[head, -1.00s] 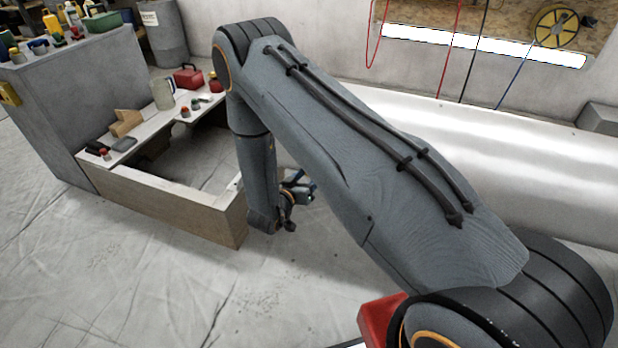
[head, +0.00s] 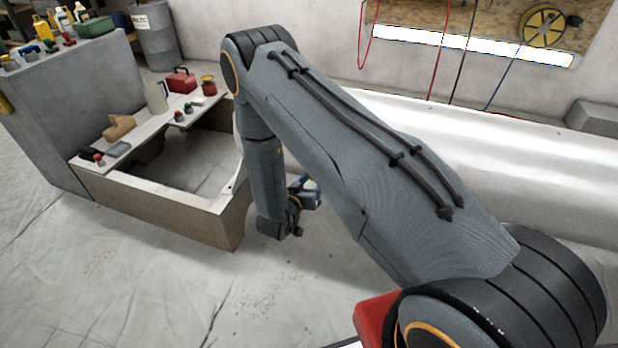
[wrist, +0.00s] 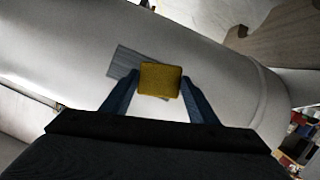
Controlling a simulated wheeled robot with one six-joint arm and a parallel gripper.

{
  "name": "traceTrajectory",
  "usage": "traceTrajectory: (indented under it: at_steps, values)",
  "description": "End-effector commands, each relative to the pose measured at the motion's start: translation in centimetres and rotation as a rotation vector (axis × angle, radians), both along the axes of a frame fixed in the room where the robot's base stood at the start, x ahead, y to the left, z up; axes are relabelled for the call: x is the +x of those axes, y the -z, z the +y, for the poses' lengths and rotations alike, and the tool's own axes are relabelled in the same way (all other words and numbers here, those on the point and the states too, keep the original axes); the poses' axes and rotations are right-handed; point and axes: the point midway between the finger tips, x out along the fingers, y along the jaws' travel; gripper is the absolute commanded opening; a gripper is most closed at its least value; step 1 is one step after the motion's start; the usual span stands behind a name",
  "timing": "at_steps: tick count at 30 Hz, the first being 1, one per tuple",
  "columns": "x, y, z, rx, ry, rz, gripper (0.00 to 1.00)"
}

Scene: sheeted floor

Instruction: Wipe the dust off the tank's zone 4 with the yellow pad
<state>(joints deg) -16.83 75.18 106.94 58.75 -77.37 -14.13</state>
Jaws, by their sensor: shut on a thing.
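The tank is a long white cylinder (head: 480,150) lying along the wall at the right in the head view. Its pale curved side (wrist: 60,50) fills much of the wrist view. A grey rectangular dust patch (wrist: 122,62) shows on it, partly hidden behind the yellow pad (wrist: 160,80). My gripper (wrist: 158,92) is shut on the pad, with a blue finger on each side. I cannot tell whether the pad touches the tank. No zone number is readable. In the head view my gripper (head: 305,192) is small and partly behind my arm, and the pad is hidden.
A low wooden bench frame (head: 190,215) with a jug, a red box and small items stands at the left, beside a grey block (head: 75,110). A yellow cable reel (head: 545,28) hangs on the back wall. The sheeted floor at front left is clear.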

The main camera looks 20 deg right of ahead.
Motion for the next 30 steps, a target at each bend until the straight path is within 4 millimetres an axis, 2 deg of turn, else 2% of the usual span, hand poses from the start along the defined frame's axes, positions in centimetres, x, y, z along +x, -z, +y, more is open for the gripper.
traceTrajectory:
  at_steps: [8, 22, 30]
  values:
    - [0.3, 0.0, -0.2, 0.000, 0.000, -0.001, 0.28]
    - [2.8, -0.2, 2.6, 0.002, -0.005, -0.009, 0.29]
    - [3.2, -0.5, 2.9, 0.001, -0.006, -0.010, 0.29]
